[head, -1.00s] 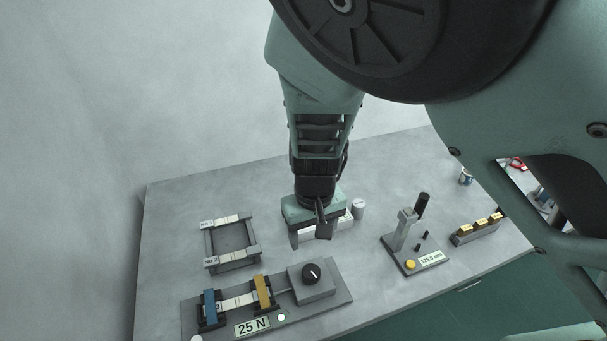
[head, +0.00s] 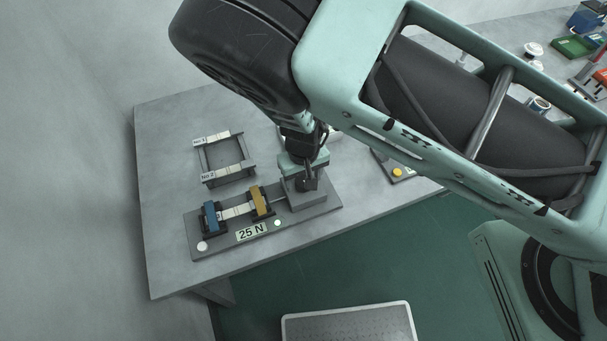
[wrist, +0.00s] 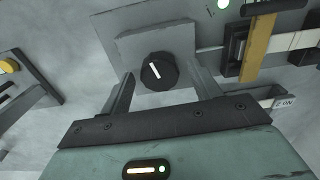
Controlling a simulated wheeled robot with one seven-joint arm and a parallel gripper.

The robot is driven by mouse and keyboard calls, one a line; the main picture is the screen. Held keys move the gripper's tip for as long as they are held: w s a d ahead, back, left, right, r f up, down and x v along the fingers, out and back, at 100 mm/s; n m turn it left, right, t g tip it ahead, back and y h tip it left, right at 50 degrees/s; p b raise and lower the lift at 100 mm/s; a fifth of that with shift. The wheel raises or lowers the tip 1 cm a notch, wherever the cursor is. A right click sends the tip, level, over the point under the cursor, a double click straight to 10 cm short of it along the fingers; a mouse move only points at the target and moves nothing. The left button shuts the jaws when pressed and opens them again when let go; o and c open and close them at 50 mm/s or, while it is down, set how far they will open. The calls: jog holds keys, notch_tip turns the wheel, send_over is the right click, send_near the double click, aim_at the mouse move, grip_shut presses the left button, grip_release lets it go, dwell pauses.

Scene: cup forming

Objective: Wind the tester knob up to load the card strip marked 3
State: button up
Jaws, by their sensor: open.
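The tester (head: 225,244) is a grey base with a blue clamp (head: 211,216) and a yellow clamp (head: 259,201). A pale card strip (head: 236,211) spans the two clamps; its mark is too small to read. The display (head: 251,232) reads 25 N. The black round knob (wrist: 158,71) with a white pointer line sits on a grey block in the wrist view. My gripper (wrist: 155,88) is open, its two fingers apart on either side of the knob, not visibly touching it. In the head view my gripper (head: 304,184) is over the knob block and hides the knob.
A grey rack (head: 228,160) with strips labelled No 1 and No 2 stands behind the tester. A gauge stand with a yellow button (head: 397,172) is to the right, partly hidden by my arm. Bare table lies left of the tester.

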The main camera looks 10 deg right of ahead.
jog(key=c, duration=1)
jog(key=shift+m+b, duration=0.75)
jog(key=shift+m, duration=0.15)
jog(key=m, duration=0.2)
jog(key=shift+r+m, duration=0.1)
jog(key=shift+m, duration=0.2)
jog(key=m+p, duration=0.1)
jog(key=m, duration=0.2)
jog(key=shift+m, duration=0.3)
jog(key=shift+m+p, duration=0.4)
jog(key=shift+m, duration=1.4)
